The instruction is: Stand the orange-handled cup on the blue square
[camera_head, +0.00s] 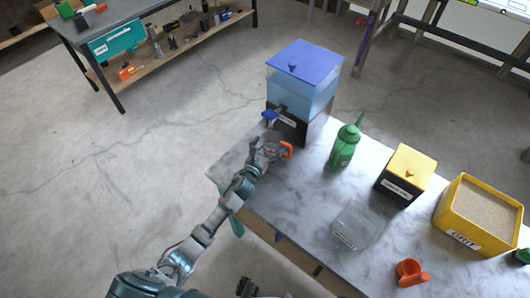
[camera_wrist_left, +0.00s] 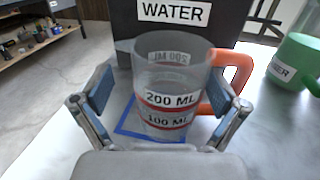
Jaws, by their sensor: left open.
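The orange-handled cup (camera_wrist_left: 172,80) is clear, with 200 ML and 100 ML marks. It looks upright in the left wrist view, its handle to the right. In the head view the cup (camera_head: 272,148) is at the table's far left corner, below the water dispenser's tap. The blue square (camera_wrist_left: 128,130) is an outline on the table, seen around and through the cup's base; I cannot tell if the base is fully inside it. My left gripper (camera_wrist_left: 160,105) is open, one finger on each side of the cup; it also shows in the head view (camera_head: 258,163).
The water dispenser (camera_head: 300,95) with its blue lid stands right behind the cup. A green bottle (camera_head: 345,145), a yellow-topped box (camera_head: 406,174), a grit bin (camera_head: 478,216), a clear container (camera_head: 357,228) and an orange scoop (camera_head: 410,272) stand to the right.

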